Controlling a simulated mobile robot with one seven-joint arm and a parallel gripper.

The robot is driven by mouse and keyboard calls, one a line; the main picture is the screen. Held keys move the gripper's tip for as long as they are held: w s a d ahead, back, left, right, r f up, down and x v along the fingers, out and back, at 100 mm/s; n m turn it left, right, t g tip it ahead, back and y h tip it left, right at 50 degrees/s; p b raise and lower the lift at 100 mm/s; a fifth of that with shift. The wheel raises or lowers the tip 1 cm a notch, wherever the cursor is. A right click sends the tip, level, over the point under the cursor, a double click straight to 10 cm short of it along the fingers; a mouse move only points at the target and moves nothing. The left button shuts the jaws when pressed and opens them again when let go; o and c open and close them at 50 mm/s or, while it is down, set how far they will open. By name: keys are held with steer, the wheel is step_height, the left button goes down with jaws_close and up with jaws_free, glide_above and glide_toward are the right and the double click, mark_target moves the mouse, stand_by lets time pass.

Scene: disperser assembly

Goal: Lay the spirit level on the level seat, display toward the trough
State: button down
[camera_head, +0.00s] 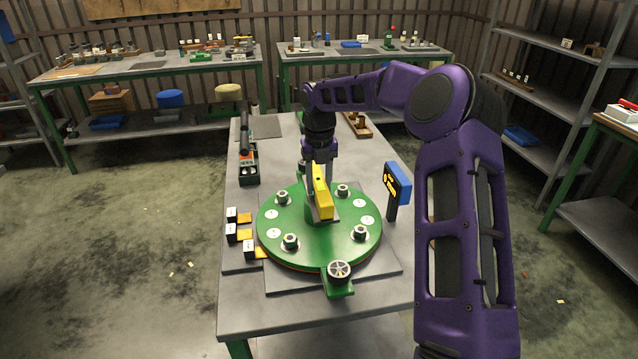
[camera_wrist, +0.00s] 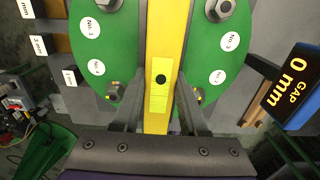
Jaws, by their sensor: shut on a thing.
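The yellow spirit level (camera_head: 321,193) is in my gripper (camera_head: 318,172), over the middle of the green round disc (camera_head: 275,243). In the wrist view the level (camera_wrist: 158,105) runs lengthwise between the two fingers of my gripper (camera_wrist: 160,95), with a dark round spot and pale patches on its upper face. A grey block or plate (camera_head: 329,214) shows just below the level at the disc's centre; I cannot tell whether it is the level seat or whether the level touches it. The trough cannot be made out for certain.
Several bolts with nuts (camera_head: 290,241) stand up from the disc. A handwheel (camera_head: 339,270) is at its front. A gap display (camera_head: 397,184) reading 0 mm stands at right. Labelled blocks (camera_head: 232,232) and a dark tray (camera_head: 249,168) lie at left.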

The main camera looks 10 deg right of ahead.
mark_target(319, 182)
steer(key=shift+f, duration=0.1)
steer(key=shift+c, duration=2.2)
jaws_free()
step_height(319, 182, up, 12)
